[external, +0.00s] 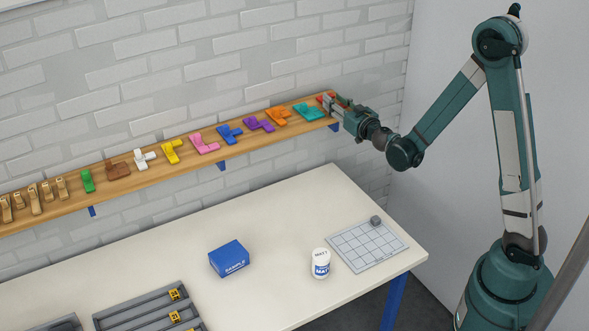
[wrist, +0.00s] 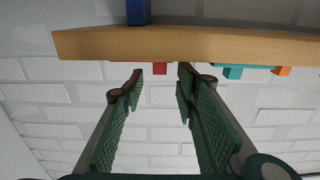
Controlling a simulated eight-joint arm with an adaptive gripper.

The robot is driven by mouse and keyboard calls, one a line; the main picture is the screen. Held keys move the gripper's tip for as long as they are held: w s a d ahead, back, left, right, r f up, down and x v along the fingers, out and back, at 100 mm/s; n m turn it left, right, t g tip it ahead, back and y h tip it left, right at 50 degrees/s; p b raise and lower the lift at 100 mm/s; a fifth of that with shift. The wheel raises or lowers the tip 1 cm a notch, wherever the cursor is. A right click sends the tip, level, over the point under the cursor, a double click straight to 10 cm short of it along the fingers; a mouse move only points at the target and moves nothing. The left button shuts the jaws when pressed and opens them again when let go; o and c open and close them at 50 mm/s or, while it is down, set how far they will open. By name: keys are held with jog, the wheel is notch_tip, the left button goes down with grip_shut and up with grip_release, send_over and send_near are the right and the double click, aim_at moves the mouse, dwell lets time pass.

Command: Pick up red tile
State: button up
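The red tile (external: 321,97) lies at the right end of the wooden wall shelf (external: 147,181), mostly hidden behind my gripper in the external view. In the wrist view, a small red part of the red tile (wrist: 160,68) shows at the shelf edge, between and beyond my fingertips. My gripper (external: 333,104) is at the right end of the shelf. In the wrist view, my gripper (wrist: 161,75) has its two green-padded fingers apart, with nothing visible held between them. I cannot tell whether a fingertip touches the tile.
A teal tile (external: 308,112) is the nearest neighbour, then an orange tile (external: 278,115); several other coloured tiles line the shelf. The brick wall is close behind. Below, the table holds a blue box (external: 229,259), a white jar (external: 320,263) and a grid mat (external: 362,250).

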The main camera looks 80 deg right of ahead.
jog(key=shift+x, duration=2.6)
grip_shut()
